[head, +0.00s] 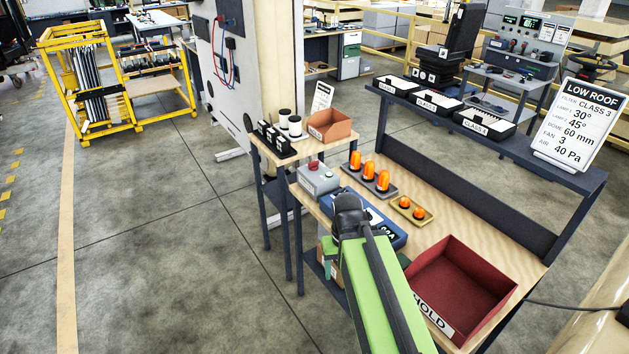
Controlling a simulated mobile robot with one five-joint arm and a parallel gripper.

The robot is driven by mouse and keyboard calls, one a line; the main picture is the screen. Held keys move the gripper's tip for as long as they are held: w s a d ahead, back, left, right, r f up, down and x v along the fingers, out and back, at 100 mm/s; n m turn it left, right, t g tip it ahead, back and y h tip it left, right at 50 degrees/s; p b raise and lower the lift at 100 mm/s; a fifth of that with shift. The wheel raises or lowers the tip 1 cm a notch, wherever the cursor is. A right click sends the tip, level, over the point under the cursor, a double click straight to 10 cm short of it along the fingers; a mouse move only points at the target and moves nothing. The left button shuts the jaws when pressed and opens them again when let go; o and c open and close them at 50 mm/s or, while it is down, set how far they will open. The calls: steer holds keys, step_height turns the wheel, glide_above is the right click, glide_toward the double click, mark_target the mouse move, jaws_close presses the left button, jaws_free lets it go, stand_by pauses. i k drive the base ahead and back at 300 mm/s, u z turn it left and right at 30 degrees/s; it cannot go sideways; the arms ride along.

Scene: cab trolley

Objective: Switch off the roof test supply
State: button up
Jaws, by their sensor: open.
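A small grey box (318,181) with a red button or knob on its top stands at the far left end of the wooden trolley top (455,222). It looks like the test supply, but no label on it is readable. My gripper (349,208), dark, at the end of my green arm, is in front of the box, to its lower right in the picture. It appears apart from the box and nothing shows in it. Its fingertips are hard to make out. The red part's on or off state cannot be told.
Orange lamps stand on a grey tray (348,176), with smaller ones on a yellow tray (426,218). A blue case (392,234) lies partly behind my arm. A red HOLD bin (473,268) is at the right. A LOW ROOF sign (578,125) stands on the upper shelf. Open floor lies left.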

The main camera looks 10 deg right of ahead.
mark_target(313, 166)
steer(key=k, duration=1.3)
steer(key=u, duration=0.6)
steer(key=i, duration=1.95)
steer(key=u, duration=0.4)
